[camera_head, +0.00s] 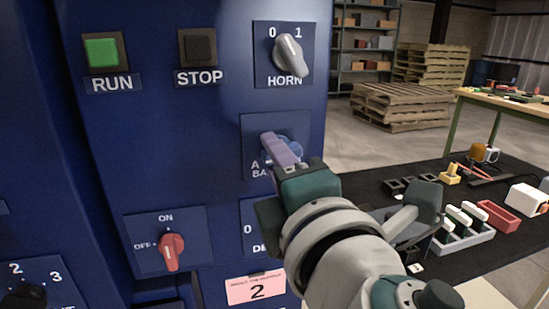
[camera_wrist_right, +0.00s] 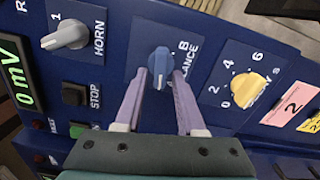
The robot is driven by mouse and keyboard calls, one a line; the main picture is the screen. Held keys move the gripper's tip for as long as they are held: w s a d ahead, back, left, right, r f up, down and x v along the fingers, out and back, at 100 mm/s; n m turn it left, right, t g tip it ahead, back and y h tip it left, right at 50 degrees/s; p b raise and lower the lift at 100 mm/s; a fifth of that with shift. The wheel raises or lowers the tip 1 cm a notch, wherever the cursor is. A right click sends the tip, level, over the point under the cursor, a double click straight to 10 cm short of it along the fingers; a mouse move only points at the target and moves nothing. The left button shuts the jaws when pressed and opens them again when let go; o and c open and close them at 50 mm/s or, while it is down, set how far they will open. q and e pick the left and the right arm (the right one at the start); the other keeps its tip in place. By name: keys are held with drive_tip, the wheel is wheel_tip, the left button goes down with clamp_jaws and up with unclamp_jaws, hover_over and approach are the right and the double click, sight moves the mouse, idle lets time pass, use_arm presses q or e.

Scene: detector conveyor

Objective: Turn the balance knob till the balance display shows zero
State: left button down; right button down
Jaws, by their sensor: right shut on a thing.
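The balance knob (camera_wrist_right: 158,60) is blue and sits on a blue panel plate, seen in the right wrist view with "B" and part of "BALANCE" beside it. My right gripper (camera_wrist_right: 160,78) has its two lilac fingers on either side of the knob, shut on it. In the head view the right gripper (camera_head: 281,150) hides most of the knob, with a bit of blue showing beside the fingers. The balance display (camera_wrist_right: 14,78) shows at the left edge of the wrist view; its green digits read "0 mV" in the part that shows. My left gripper is not in view.
The grey horn knob (camera_head: 289,55) is just above the balance plate. A yellow knob (camera_wrist_right: 250,90) is on the neighbouring plate. Green RUN (camera_head: 101,52) and black STOP (camera_head: 200,48) buttons and a red switch (camera_head: 171,251) share the panel. A black-topped table with parts stands right.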

idle(0.4)
drive_tip(key=c, duration=0.8)
unclamp_jaws()
drive_tip(key=shift+s, duration=0.1)
drive_tip(key=v, duration=0.9)
drive_tip(key=shift+s+d+b, duration=0.15)
drive_tip(key=shift+s+b, duration=0.2)
drive_tip(key=shift+b, duration=0.05)
